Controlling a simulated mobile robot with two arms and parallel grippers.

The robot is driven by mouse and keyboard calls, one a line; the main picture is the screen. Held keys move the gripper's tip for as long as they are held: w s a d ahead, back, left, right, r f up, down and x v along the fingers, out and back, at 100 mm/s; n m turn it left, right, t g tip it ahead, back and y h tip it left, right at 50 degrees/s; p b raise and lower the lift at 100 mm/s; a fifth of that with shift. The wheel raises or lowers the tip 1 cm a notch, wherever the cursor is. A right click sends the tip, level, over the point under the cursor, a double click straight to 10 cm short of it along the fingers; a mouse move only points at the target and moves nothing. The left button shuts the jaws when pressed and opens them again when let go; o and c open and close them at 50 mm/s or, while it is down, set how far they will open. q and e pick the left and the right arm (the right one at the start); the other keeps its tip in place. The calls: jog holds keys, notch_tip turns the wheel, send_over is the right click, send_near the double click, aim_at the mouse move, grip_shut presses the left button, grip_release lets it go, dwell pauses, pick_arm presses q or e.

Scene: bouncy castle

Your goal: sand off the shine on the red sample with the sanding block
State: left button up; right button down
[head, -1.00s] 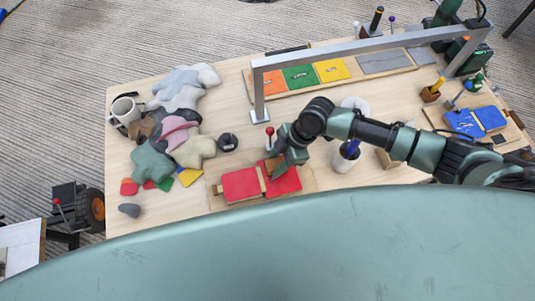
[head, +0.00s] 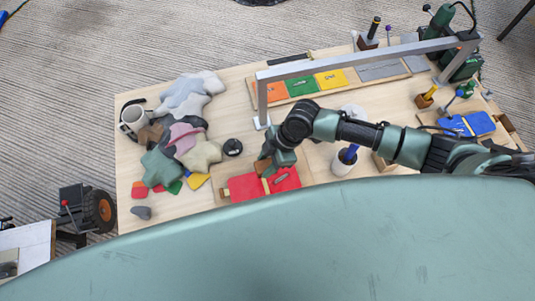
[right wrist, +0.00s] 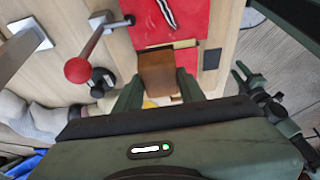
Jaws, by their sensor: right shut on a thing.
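The red sample shows as two red patches on a wooden board, a left one (head: 244,188) and a right one (head: 288,183). A greyish streak lies on the right patch, and a red patch with a pale-and-dark streak shows in the right wrist view (right wrist: 150,28). My right gripper (head: 267,166) is shut on the brown sanding block (right wrist: 158,74), at the far edge of the red patches. The block is between the fingertips in the right wrist view. I cannot tell whether it touches the red surface. My left gripper is not in view.
A red-knobbed lever (right wrist: 78,69) stands close beside my right gripper. A grey metal arch (head: 350,62) spans the table behind it. A white cup (head: 344,162) stands to the right, and rock-like lumps (head: 185,140) lie left. Bare wood shows near the front left.

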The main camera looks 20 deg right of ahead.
jog(key=shift+r+p, duration=0.95)
jog(key=shift+r, duration=0.4)
jog(key=shift+d, duration=0.1)
